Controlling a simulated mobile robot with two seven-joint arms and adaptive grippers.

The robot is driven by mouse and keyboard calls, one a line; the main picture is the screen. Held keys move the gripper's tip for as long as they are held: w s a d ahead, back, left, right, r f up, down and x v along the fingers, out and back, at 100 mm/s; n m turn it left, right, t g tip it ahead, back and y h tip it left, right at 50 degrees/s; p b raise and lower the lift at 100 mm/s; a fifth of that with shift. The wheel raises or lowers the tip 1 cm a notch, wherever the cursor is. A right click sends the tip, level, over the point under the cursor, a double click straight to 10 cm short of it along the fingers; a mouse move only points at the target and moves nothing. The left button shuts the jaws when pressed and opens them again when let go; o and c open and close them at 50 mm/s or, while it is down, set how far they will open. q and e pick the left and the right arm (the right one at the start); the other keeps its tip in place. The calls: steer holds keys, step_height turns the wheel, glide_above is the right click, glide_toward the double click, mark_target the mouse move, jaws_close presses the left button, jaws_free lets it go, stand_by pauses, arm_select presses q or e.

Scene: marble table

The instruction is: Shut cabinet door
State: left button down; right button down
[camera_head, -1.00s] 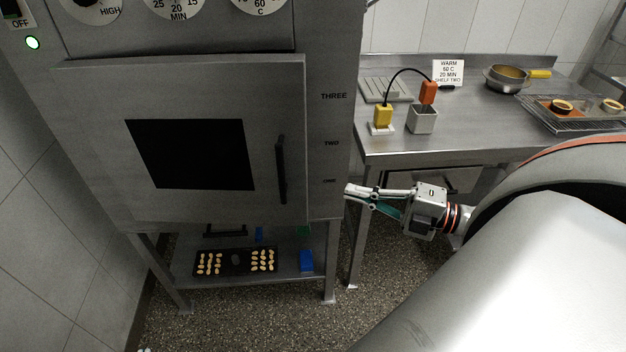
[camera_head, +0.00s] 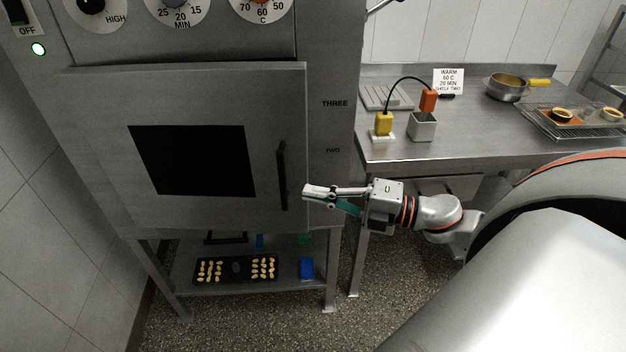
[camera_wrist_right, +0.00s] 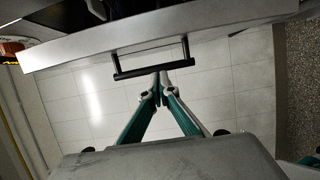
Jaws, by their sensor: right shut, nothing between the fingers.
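The cabinet door (camera_head: 95,135) is a grey metal panel with a dark window (camera_head: 193,160). It covers the cabinet front or nearly so; I cannot tell how large any gap is. Its black upright handle (camera_head: 282,176) is near its right edge. My right gripper (camera_head: 306,190) is shut and empty, its tips by the door's right edge, just right of the handle. In the right wrist view the shut fingertips (camera_wrist_right: 160,78) point toward the handle (camera_wrist_right: 150,60), with no clear contact. My left gripper is not in view.
A steel counter (camera_head: 465,130) stands to the right, with a metal cup (camera_head: 422,127), a pan (camera_head: 507,86) and a sign (camera_head: 448,80). A shelf under the cabinet holds a dark tray (camera_head: 237,268) and a blue block (camera_head: 307,268). Dials (camera_head: 182,10) sit above the door.

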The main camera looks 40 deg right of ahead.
steer(key=shift+w+d, duration=0.35)
steer(key=shift+w, duration=0.25)
steer(key=shift+w+d, duration=0.3)
steer(key=shift+w, duration=0.35)
steer(key=shift+w+d, duration=0.35)
steer(key=shift+w, duration=0.25)
steer(key=w+d, duration=0.2)
steer(key=w+d+b, duration=0.1)
steer(key=w, duration=0.1)
steer(key=shift+w+d, duration=0.15)
steer(key=shift+d, duration=0.2)
